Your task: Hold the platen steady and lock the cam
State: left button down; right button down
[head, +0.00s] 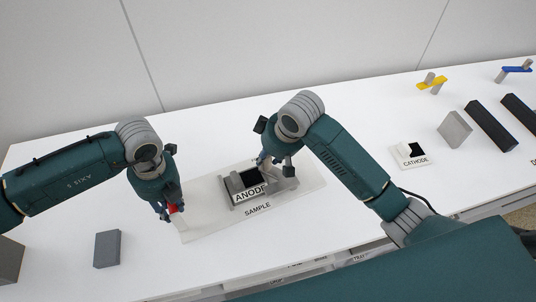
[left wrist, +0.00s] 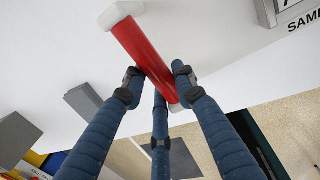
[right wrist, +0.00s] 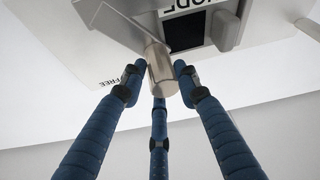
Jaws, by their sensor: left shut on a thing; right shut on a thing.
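A white board (head: 305,188) marked SAMPLE carries a grey fixture (head: 287,184) around a dark square, with an ANODE label (head: 250,194). My left gripper (head: 170,212) is at the board's left end, shut on a red bar handle (left wrist: 143,52) with a white end piece. My right gripper (head: 268,160) is at the fixture's far side, shut on a grey cylindrical knob (right wrist: 159,72). The knob joins a grey lever arm (right wrist: 108,24), and the word FREE is printed on the board near it. I cannot tell which part is the platen.
A grey block (head: 107,249) lies left of the board. To the right are a small CATHODE plate (head: 409,155), a grey block (head: 454,129), black bars (head: 489,126) and a yellow piece (head: 432,83).

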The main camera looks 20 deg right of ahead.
jog(key=shift+w, duration=0.1)
dwell(0.3)
jog(key=shift+w+d+m+t+h, duration=0.15)
jog(key=shift+w+d+m+h, duration=0.2)
jog(key=shift+m, duration=0.5)
jog(key=shift+w+d+m+t+h, duration=0.15)
jog(key=shift+w+d+m, duration=0.15)
jog(key=shift+d+m, duration=0.4)
jog(key=shift+w+d+m+h, duration=0.2)
jog(key=shift+d+m, duration=0.1)
jog(key=shift+m, duration=0.3)
jog(key=shift+w+d+m+h, duration=0.1)
jog(key=shift+d+m+h, duration=0.15)
jog(key=shift+m, duration=0.3)
jog(key=shift+w+d+m+h, duration=0.15)
jog(key=shift+d+m+h, duration=0.2)
jog(key=shift+d+m, duration=0.35)
jog(key=c, duration=1.4)
grip_release()
